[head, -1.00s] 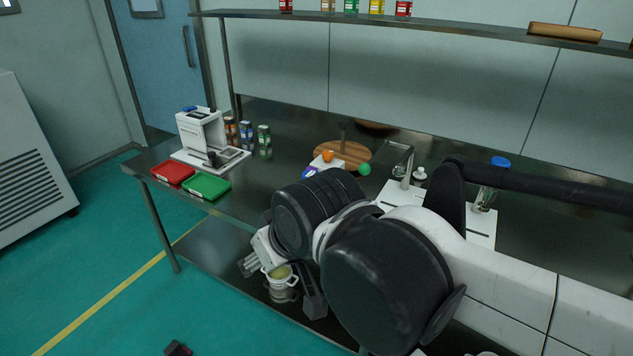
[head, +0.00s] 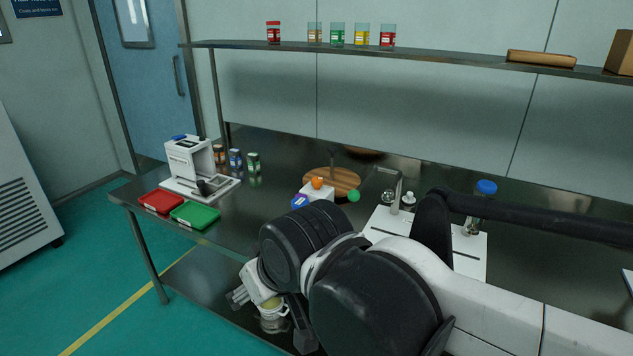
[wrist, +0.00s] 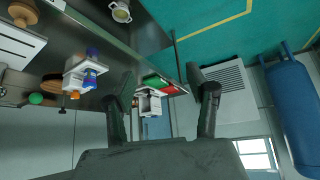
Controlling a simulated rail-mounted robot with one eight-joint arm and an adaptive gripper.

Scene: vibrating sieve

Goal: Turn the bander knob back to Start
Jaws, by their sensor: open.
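My gripper (head: 270,317) is open and empty, held low in front of the bench in the head view. In the wrist view its fingers (wrist: 161,78) stand apart. No label marks the bander. A white machine (head: 188,157) with a blue top part and a small black part in front stands on the bench's left; it also shows between the fingers in the wrist view (wrist: 148,103). Knob settings are unreadable.
Red (head: 161,201) and green (head: 195,215) trays lie at the bench's front left. Several jars (head: 235,158) stand behind. A pale pot (head: 273,323) sits below, partly hidden by my gripper. A shelf (head: 440,56) runs above.

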